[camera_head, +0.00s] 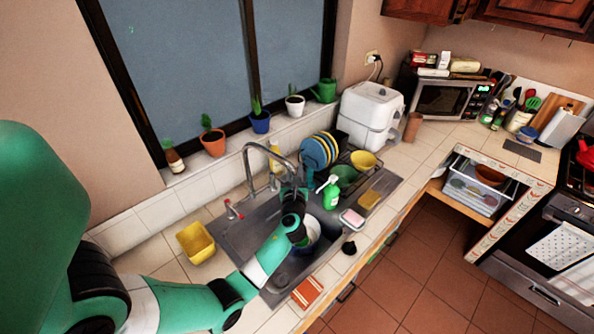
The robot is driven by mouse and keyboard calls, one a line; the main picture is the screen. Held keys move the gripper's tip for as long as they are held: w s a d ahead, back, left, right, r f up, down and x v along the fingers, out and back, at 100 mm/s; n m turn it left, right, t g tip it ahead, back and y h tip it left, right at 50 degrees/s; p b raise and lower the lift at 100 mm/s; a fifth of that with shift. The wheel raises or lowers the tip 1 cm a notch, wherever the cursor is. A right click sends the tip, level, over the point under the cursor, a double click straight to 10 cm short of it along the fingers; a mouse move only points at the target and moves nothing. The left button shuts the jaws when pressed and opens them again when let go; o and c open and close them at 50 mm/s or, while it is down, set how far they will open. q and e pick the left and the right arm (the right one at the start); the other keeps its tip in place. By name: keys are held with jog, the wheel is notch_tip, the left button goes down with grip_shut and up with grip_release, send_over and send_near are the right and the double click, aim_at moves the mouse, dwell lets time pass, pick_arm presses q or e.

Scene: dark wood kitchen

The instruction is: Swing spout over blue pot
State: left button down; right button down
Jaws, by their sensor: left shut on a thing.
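The metal faucet spout (262,147) arches up from behind the sink and curves down to the right. My left gripper (294,186) is at the spout's hanging end and is shut on it; the fingers are small and dark here. A round pot with a blue-looking side and pale interior (314,231) sits in the sink, partly hidden behind my left wrist. The spout end shows above and a little left of this pot in the picture; whether it is directly over it I cannot tell. My right gripper is not in view.
The grey sink (232,240) has a red-tipped tap handle (234,209) at left. A yellow tub (195,242) stands left of it. A green soap bottle (331,193), a dish rack with plates (318,152) and a pink sponge (352,218) crowd the right. Potted plants line the sill.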

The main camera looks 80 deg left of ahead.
pick_arm(q)
jog(key=shift+s+a, duration=0.2)
jog(key=shift+s, duration=0.15)
dwell(0.5)
jog(key=c, duration=1.1)
grip_release()
jog(key=o, duration=0.4)
jog(key=shift+s+a, duration=0.25)
jog(key=shift+w+d, duration=0.1)
jog(key=shift+w, duration=0.05)
jog(key=shift+d, duration=0.25)
jog(key=shift+p+v, duration=1.4)
jog(key=shift+v, duration=4.2)
